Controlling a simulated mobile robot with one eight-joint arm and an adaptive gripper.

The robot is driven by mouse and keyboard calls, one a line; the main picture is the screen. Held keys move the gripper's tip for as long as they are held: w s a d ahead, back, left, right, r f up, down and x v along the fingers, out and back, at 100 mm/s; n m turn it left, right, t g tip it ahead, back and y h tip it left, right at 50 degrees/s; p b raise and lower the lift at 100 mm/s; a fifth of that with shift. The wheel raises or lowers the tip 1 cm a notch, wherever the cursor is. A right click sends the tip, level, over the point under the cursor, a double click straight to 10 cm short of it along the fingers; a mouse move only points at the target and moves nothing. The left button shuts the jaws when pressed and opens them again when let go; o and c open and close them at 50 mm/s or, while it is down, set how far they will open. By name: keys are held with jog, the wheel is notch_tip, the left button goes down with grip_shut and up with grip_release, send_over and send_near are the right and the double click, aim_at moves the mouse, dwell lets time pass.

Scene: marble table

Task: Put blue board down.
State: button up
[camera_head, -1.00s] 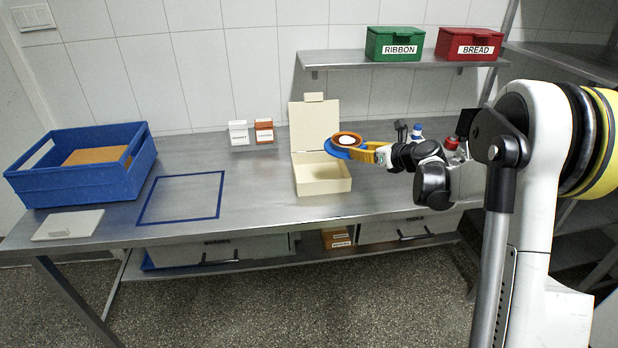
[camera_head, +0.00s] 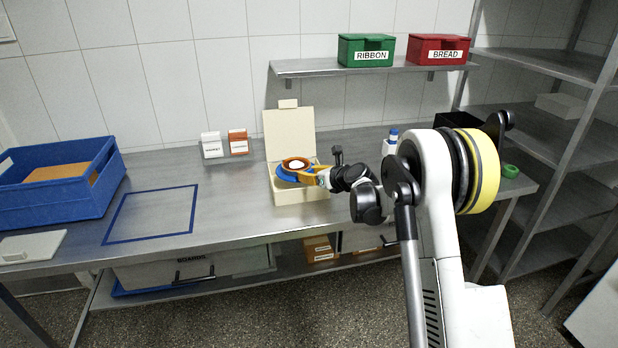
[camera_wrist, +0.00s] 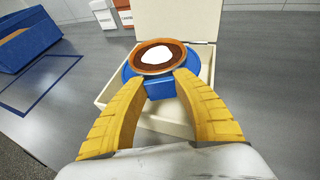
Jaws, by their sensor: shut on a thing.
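The blue board (camera_wrist: 163,88) is a round blue piece with a block-like grip. My gripper (camera_wrist: 163,92) has its yellow fingers shut on that grip. A brown bowl (camera_wrist: 178,66) with something white in it sits on top of the board. In the head view the blue board (camera_head: 287,178) is held level in front of and over the open cream box (camera_head: 302,195), and my gripper (camera_head: 318,177) reaches it from the right. A blue square outline (camera_head: 150,213) on the table is empty.
A blue crate (camera_head: 60,205) stands at the left with a brown board inside. A pale flat lid (camera_head: 30,247) lies before it. White (camera_head: 212,145) and orange (camera_head: 238,142) cartons stand behind. Green (camera_head: 366,50) and red (camera_head: 437,48) boxes sit on the shelf.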

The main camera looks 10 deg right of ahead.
jog(key=shift+r, duration=0.15)
jog(key=shift+f+b, duration=0.5)
jog(key=shift+f, duration=0.15)
jog(key=o, duration=1.1)
jog(key=shift+r, duration=0.1)
